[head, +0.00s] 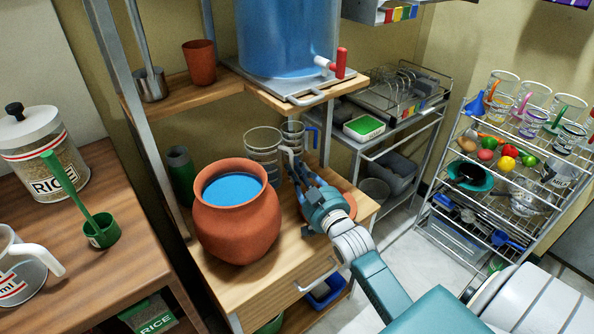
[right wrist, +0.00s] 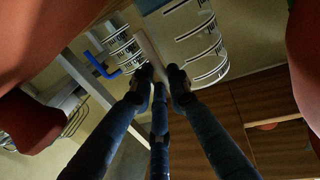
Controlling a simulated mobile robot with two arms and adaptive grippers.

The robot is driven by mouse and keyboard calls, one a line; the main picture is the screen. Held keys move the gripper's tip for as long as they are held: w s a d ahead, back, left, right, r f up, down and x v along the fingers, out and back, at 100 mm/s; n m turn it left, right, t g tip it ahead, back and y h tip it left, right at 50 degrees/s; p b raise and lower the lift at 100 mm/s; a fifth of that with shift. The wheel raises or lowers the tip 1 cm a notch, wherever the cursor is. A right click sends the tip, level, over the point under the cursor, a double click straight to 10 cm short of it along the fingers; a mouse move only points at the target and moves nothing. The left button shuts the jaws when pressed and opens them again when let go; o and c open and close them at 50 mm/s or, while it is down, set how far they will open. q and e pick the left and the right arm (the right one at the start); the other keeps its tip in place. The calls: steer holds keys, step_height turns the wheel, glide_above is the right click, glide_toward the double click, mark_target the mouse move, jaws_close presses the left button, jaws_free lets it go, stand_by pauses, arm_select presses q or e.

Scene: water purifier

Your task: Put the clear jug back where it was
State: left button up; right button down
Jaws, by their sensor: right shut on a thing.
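A clear jug (head: 263,143) with measuring lines and a pale handle is at the back of the wooden stand, behind the clay pot. My right gripper (head: 295,170) is shut on its handle. In the right wrist view my fingers (right wrist: 161,75) close around the pale handle, and the clear jug (right wrist: 203,45) shows beyond them. I cannot tell whether the jug touches the stand. A second clear jug (head: 292,132) with a blue handle is just right of it, and also shows in the right wrist view (right wrist: 122,48). My left gripper is out of view.
A clay pot (head: 238,220) of water stands at the stand's front left. A blue water tank (head: 287,35) with a red tap (head: 341,62) is on the shelf above. A dark green cylinder (head: 181,175) is left of the pot. A wire rack (head: 510,170) stands right.

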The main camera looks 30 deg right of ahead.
steer(key=shift+r, duration=0.1)
steer(key=c, duration=2)
jaws_free()
steer(key=shift+f, duration=0.2)
steer(key=shift+c, duration=0.2)
steer(key=o, duration=0.4)
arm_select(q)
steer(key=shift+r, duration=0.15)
arm_select(e)
steer(key=shift+r, duration=0.15)
arm_select(q)
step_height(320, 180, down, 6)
steer(key=p, duration=0.1)
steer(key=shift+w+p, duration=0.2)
steer(key=shift+p, duration=0.1)
arm_select(e)
steer(key=s, duration=0.4)
steer(key=s+a, duration=0.1)
steer(key=s, duration=0.7)
steer(key=shift+a+f, duration=0.25)
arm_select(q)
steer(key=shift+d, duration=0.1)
